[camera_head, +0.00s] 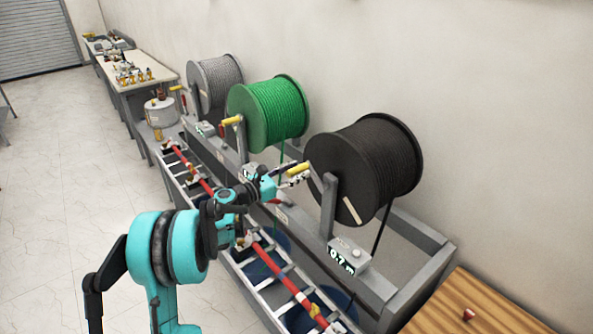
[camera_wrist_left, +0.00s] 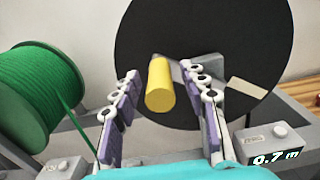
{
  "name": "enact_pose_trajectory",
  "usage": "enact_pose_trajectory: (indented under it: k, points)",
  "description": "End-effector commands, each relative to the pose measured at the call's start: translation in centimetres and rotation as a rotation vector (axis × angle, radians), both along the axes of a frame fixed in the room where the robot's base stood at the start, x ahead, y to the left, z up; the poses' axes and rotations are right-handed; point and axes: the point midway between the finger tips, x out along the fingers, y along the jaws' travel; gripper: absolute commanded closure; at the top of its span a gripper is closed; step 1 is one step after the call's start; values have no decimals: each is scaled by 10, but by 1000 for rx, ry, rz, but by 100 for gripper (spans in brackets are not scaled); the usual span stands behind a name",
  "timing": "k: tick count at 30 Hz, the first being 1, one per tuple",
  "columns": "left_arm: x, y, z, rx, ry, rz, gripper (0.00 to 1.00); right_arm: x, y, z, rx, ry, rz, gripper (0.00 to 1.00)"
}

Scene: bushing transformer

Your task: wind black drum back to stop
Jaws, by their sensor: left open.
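The black drum (camera_head: 368,168) is wound with dark cable and stands on the grey frame at the right of the row in the head view. Its dark side disc (camera_wrist_left: 190,45) fills the middle of the left wrist view. A yellow crank handle (camera_wrist_left: 160,84) sticks out from the disc, between the fingers of my left gripper (camera_wrist_left: 160,108). The gripper is open, with one finger on each side and apart from the handle. In the head view my left gripper (camera_head: 290,174) is at the drum's left side. A counter box (camera_head: 349,256) below reads 0.7 m. My right gripper is not in view.
A green drum (camera_head: 268,112) and a grey drum (camera_head: 214,84) stand further back in the row. A ladder-like rack (camera_head: 268,290) with a red rod runs along the front. A wooden table (camera_head: 480,310) is at the lower right; open floor lies at the left.

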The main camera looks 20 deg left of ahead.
Motion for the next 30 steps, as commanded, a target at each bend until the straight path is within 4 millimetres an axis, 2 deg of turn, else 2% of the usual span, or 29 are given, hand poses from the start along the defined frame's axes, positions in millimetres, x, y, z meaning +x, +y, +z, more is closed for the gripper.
enact_pose_trajectory:
  k: [9,11,14,15,23,30]
  points:
    - [4,-2,0,1,-1,0,56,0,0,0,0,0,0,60]
    - [4,-2,0,1,-1,0,70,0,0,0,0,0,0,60]
    - [4,-2,0,1,-1,0,96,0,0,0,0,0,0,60]
    - [4,-2,0,1,-1,0,100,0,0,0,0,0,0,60]
    - [4,-2,-1,-6,4,0,100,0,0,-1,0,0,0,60]
    - [6,2,-10,-73,49,1,100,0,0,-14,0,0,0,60]
